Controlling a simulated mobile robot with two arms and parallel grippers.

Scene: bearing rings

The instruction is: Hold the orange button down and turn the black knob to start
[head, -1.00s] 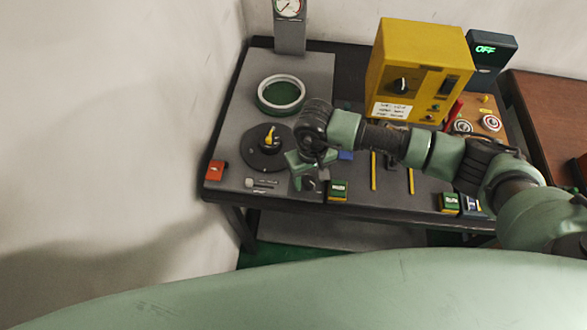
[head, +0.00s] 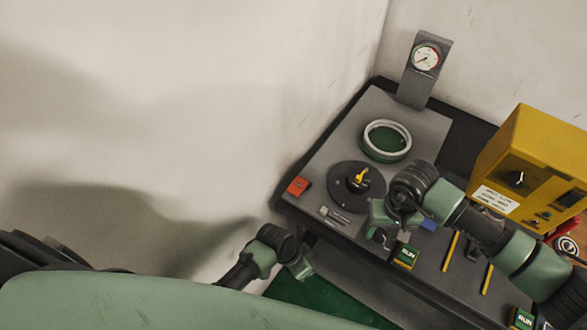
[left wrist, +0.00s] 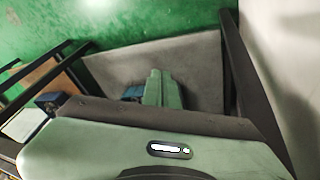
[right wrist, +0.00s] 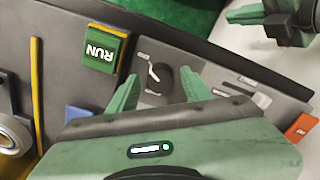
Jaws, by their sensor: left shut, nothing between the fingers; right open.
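The orange button (head: 298,186) sits at the table's front left corner; it also shows at the right edge of the right wrist view (right wrist: 299,128). The black knob (right wrist: 160,78) is on the grey panel beside the green RUN button. My right gripper (head: 384,222) is open above the knob, with its fingers on either side of it in the right wrist view; I cannot tell if they touch it. In the head view the gripper partly hides the knob. My left gripper (head: 303,268) is shut and empty, off the table's front edge, apart from the orange button.
A green RUN button (head: 406,256) is right of the knob. A dark disc (head: 343,196) with a yellow handle and a ring (head: 386,141) lie behind. A yellow box (head: 535,150) with another black knob and a gauge (head: 427,57) stand farther back. A wall is left of the table.

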